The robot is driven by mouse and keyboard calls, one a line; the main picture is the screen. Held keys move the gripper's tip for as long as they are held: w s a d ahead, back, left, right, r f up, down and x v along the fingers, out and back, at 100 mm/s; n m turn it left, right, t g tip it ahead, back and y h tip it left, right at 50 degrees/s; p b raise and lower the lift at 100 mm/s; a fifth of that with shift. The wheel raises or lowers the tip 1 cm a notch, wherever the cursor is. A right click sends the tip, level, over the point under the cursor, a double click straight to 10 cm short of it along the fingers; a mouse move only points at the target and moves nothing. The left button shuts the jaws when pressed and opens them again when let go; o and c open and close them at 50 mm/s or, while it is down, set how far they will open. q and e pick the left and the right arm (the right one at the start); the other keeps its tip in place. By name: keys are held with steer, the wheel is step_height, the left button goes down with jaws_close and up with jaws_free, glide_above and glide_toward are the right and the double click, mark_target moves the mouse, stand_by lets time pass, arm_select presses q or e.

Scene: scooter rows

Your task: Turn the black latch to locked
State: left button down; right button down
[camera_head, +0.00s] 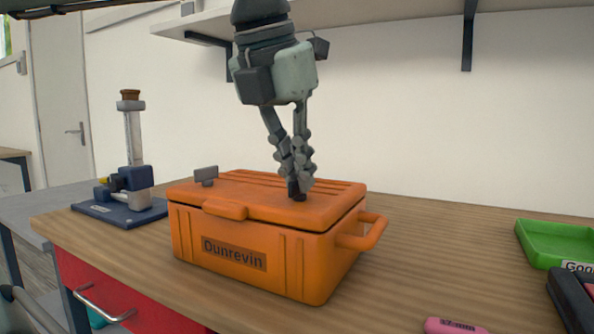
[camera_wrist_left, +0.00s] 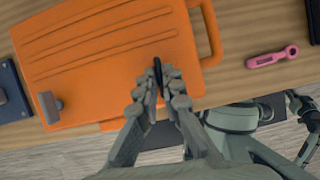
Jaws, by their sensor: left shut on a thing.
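The orange case (camera_head: 290,262), labelled "Dunrevin", sits shut on the wooden workbench. The black latch (camera_wrist_left: 157,68) is on the case lid near its front right corner. In the head view the black latch (camera_head: 298,194) is mostly hidden by the fingertips. My left gripper (camera_head: 296,178) points down at the lid and is shut on the black latch. In the wrist view the left gripper (camera_wrist_left: 161,84) has one finger on each side of it. A grey latch (camera_head: 206,174) stands on the lid's left side; it also shows in the wrist view (camera_wrist_left: 50,106).
A blue-based stand (camera_head: 118,211) is left of the case. A green tray (camera_head: 556,243), a dark tray (camera_head: 575,296) and a pink tool (camera_head: 455,326) lie to the right. A shelf (camera_head: 400,20) hangs above.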

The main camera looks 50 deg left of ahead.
arm_select(q)
steer(key=c, duration=1.7)
jaws_free()
steer(key=shift+r, duration=0.1)
steer(key=v, duration=1.2)
steer(key=shift+s, duration=0.15)
